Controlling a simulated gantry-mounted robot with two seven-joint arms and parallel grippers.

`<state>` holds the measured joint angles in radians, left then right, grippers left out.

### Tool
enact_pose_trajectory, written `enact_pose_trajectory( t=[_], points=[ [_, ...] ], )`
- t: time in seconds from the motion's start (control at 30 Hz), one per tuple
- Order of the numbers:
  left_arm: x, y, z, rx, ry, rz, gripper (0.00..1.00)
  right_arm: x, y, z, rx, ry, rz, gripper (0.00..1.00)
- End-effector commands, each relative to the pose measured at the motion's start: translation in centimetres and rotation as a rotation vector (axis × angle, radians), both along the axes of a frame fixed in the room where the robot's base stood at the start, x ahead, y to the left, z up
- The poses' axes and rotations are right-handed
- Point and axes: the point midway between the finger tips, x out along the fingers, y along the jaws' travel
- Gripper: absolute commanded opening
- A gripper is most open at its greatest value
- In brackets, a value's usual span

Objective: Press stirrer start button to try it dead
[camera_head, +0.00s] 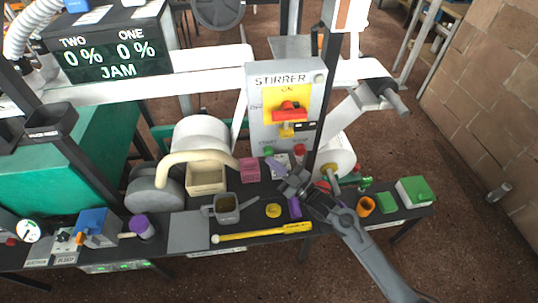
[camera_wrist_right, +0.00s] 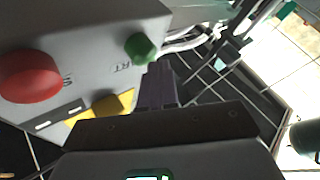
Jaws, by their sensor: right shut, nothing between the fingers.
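The grey stirrer panel (camera_head: 256,104) stands upright behind the bench, with a red switch (camera_head: 289,112) on a yellow plate. At its foot are a green button (camera_head: 268,151) and a red button (camera_head: 299,149). In the right wrist view the green button (camera_wrist_right: 141,48) is close above my fingertips, and the red button (camera_wrist_right: 30,76) is at the left. My right gripper (camera_head: 276,168) reaches in from the lower right, just below the green button. Its fingers (camera_wrist_right: 158,84) are shut and empty. I cannot tell whether they touch the button. My left gripper is out of view.
The black bench holds a grey jug (camera_head: 226,207), a yellow rod (camera_head: 262,232), a pink basket (camera_head: 249,170), an orange cup (camera_head: 365,206) and a green-and-white box (camera_head: 414,191). A white roll (camera_head: 337,158) stands right of the panel's foot. A padlock-like yellow piece (camera_head: 287,130) hangs under the switch.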

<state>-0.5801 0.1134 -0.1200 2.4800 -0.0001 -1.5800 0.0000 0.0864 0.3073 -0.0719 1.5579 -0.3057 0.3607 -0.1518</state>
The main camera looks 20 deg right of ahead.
Motion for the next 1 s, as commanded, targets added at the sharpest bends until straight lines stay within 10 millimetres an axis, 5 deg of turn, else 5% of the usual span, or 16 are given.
enact_pose_trajectory(
  t=[1.0],
  points=[
    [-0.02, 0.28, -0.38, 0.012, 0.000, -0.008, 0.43, 0.88, -0.27, -0.05, 0.000, 0.001, 0.000, 0.00]
  ],
)
